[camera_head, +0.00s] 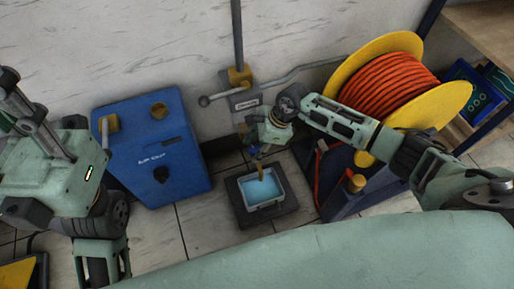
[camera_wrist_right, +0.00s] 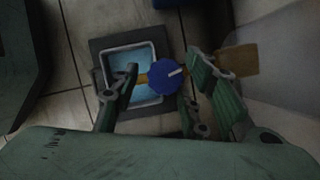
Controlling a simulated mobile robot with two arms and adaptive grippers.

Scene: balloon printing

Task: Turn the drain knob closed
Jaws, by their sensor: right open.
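The blue drain knob (camera_wrist_right: 168,76) has a white mark on its face. In the right wrist view it sits between the two green fingers of my right gripper (camera_wrist_right: 162,92), which are open on either side of it. I cannot tell whether either finger touches it. In the head view my right gripper (camera_head: 257,146) points down above the tray and covers the knob. A brass spout (camera_head: 260,170) shows below the gripper, over a tray of blue water (camera_head: 248,207). My left arm shows at the left, but its gripper is out of view.
A blue pump box (camera_head: 187,180) with a dark knob stands left of the tray. A yellow reel (camera_head: 452,102) of orange hose stands at the right. A grey pipe (camera_head: 236,35) runs down the wall to a brass fitting (camera_head: 240,75). Some tiled floor before the tray is clear.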

